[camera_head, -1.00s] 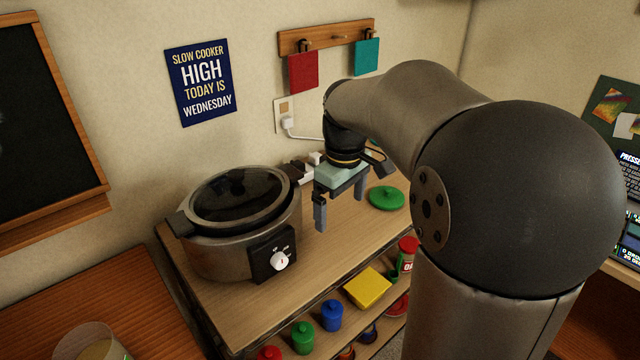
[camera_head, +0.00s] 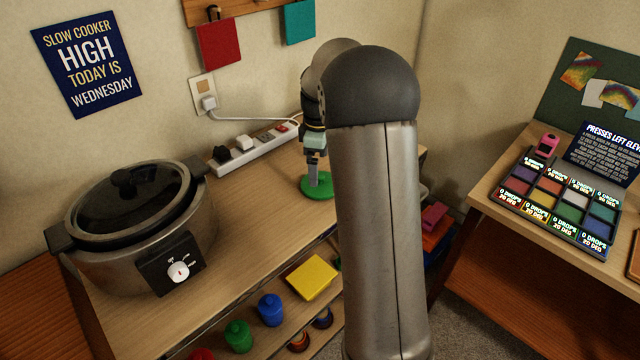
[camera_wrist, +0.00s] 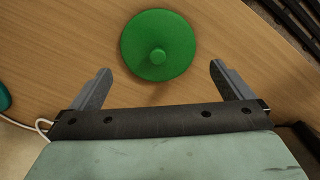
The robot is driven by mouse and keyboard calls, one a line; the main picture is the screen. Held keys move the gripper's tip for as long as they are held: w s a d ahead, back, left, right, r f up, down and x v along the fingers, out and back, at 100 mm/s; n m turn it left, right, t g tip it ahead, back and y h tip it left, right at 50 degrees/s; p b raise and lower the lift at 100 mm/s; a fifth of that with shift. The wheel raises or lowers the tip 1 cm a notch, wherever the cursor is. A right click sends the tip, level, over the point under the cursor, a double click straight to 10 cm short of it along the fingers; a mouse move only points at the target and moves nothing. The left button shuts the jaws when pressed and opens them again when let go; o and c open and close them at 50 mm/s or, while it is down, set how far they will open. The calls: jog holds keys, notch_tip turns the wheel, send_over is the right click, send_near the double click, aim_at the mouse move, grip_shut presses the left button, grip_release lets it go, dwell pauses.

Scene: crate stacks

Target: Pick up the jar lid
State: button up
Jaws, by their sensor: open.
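The jar lid is a green disc with a small knob in its middle. It lies on the wooden counter right of the slow cooker in the head view (camera_head: 324,190). In the wrist view the lid (camera_wrist: 140,40) lies past the fingertips, slightly left of centre between them. My gripper (camera_wrist: 158,72) is open and empty, its two grey fingers spread wider than the lid. In the head view my gripper (camera_head: 313,172) is right at the lid, and its near finger overlaps the lid; I cannot tell the height between them.
A slow cooker (camera_head: 195,222) stands on the counter to the left. A white power strip (camera_head: 262,146) with plugs lies along the wall behind. Coloured jars and a yellow block (camera_head: 312,277) sit on the shelf below. The counter around the lid is clear.

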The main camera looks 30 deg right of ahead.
aim_at(320, 182)
jog(key=shift+w+f+p, duration=0.2)
jog(key=shift+f+p, duration=0.45)
jog(key=shift+f, duration=2.45)
jog(key=c, duration=0.6)
